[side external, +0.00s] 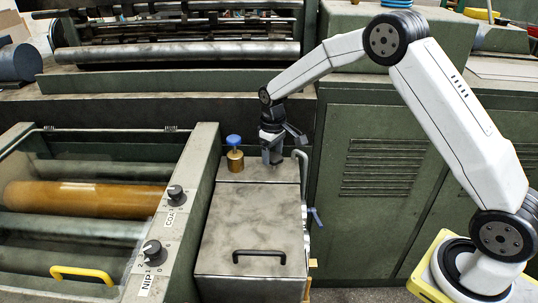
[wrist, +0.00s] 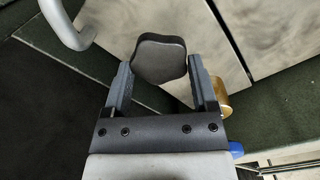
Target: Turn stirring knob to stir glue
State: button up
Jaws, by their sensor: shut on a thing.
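A black lobed knob (wrist: 160,58), which I take as the stirring knob, sits between the fingers of my gripper (wrist: 158,72) in the wrist view. My gripper is shut on it, one finger on each side. In the side view my gripper (side external: 272,153) points down at the back end of the grey metal glue box (side external: 250,232); the knob is hidden or too dark to make out there. The glue is not visible, because a closed lid with a black handle (side external: 259,254) covers the box.
A curved grey pipe (side external: 302,165) rises close on the right. Rollers (side external: 85,196) and a panel with COAT and NIP knobs (side external: 152,251) lie left.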

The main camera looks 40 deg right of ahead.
aim_at(273, 156)
jog(key=o, duration=1.1)
jog(key=shift+o, duration=0.2)
jog(key=shift+r, duration=3.95)
jog(key=shift+s, duration=0.15)
jog(key=s+a+f+m+t, duration=0.1)
jog(key=s, duration=1.1)
jog(key=s+a+f+m+t, duration=0.1)
jog(key=s+a+f, duration=0.1)
jog(key=s, duration=1)
jog(key=shift+s+f+t, duration=0.2)
jog(key=shift+s+t, duration=0.05)
jog(key=shift+t, duration=0.05)
